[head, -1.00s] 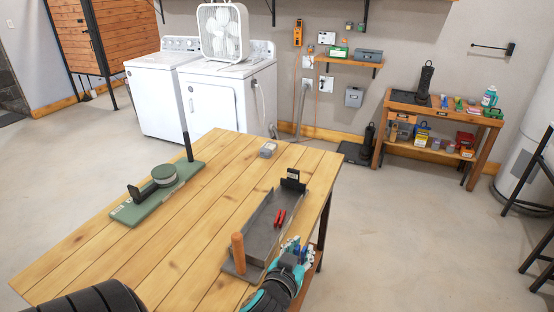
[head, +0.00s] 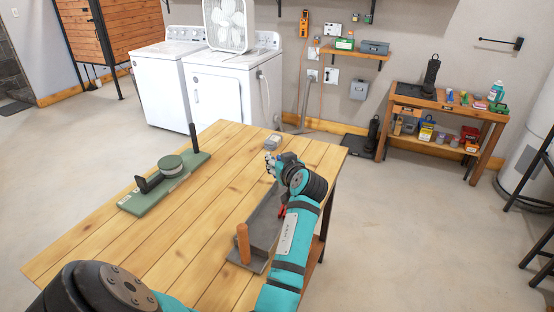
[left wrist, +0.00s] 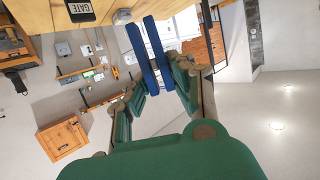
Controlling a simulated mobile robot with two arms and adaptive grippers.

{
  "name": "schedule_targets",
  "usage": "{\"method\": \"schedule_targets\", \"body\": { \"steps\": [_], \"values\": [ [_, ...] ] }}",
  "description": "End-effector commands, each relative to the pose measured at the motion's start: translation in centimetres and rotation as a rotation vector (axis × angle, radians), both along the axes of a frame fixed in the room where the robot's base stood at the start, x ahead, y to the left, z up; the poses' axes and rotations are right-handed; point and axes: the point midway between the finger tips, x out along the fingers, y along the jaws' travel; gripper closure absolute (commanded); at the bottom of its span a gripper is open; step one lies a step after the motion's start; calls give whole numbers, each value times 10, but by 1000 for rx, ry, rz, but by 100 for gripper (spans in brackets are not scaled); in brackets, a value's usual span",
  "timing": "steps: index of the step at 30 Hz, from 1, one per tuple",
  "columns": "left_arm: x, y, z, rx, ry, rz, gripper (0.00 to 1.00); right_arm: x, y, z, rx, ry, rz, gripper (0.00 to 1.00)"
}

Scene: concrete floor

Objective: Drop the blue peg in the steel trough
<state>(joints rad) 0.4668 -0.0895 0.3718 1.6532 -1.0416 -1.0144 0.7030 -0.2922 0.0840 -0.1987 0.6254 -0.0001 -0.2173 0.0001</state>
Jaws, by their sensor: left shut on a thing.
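The steel trough (head: 262,234) lies along the right side of the wooden table, partly hidden behind my left arm. A wooden post (head: 242,243) stands at its near end. Something red (head: 282,212) shows inside it. My left gripper (head: 269,162) is above the table, near the trough's far end. A black plate marked GATE (left wrist: 80,11) shows at the upper left there. My right gripper is not in view.
A green board (head: 150,195) with black uprights and a round disc lies on the table's left side. A small grey object (head: 272,142) sits near the far edge. The middle planks are clear. Washers and a wooden shelf unit (head: 452,105) stand beyond.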

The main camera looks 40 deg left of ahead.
Motion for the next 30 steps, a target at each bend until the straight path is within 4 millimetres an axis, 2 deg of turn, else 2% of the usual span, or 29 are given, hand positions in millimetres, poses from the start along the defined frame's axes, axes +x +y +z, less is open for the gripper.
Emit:
{"method": "schedule_targets", "body": {
  "steps": [1,10,21,22,27,30],
  "values": [
    [0,0,-10,1,3,-1,94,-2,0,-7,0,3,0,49],
    [0,-1,-43,2,2,-3,94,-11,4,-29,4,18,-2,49],
    [0,0,-48,1,0,-3,94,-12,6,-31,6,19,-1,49],
    [0,0,-48,1,0,-3,75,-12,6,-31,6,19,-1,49],
    [0,0,-48,1,0,-3,53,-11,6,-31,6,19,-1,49],
    [0,0,-48,1,0,-3,52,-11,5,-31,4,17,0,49]
  ]
}}
